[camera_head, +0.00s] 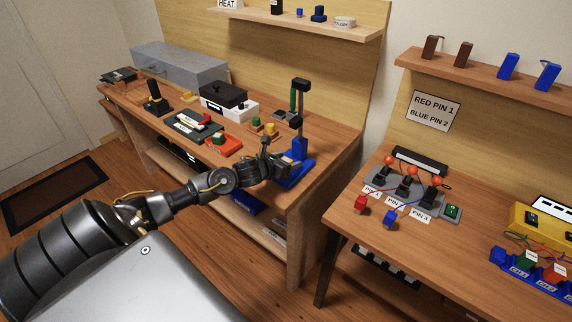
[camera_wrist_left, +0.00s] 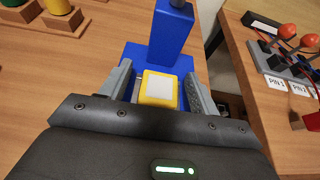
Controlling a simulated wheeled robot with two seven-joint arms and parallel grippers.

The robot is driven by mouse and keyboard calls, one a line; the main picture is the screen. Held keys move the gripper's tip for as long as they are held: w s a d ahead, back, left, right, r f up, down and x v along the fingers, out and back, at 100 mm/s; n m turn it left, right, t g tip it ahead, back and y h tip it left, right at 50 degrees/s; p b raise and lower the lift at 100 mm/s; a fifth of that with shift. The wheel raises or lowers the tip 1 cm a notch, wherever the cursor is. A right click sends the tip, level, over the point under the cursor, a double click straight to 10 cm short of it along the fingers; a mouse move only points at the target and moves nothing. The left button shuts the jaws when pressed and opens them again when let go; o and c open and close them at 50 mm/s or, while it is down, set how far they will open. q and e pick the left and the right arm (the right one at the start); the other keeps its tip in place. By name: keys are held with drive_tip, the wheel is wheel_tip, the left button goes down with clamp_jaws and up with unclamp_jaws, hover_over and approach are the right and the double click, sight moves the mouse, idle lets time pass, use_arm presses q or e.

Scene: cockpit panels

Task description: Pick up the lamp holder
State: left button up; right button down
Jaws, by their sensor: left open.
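My left gripper (camera_head: 272,160) is open at the front right of the left workbench, beside a blue stand (camera_head: 299,150) with a dark upright post. In the left wrist view, a yellow block with a pale square top (camera_wrist_left: 159,88) lies between the open fingers of the gripper (camera_wrist_left: 160,84), on or just above the stand's blue base (camera_wrist_left: 130,60). This block may be the lamp holder; no label shows. Gaps remain between fingers and block, and its lower part is hidden. The block is hard to make out in the head view. My right gripper is out of view.
Small wooden blocks with coloured tops (camera_head: 271,130) stand left of the blue stand. An orange-red device (camera_head: 224,146) and a white box with black top (camera_head: 228,102) are further left. The right table (camera_head: 345,222) carries levers, pin labels and cables. A floor gap separates both benches.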

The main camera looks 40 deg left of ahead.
use_arm(q)
drive_tip(key=shift+c, duration=0.4)
drive_tip(key=c, duration=1)
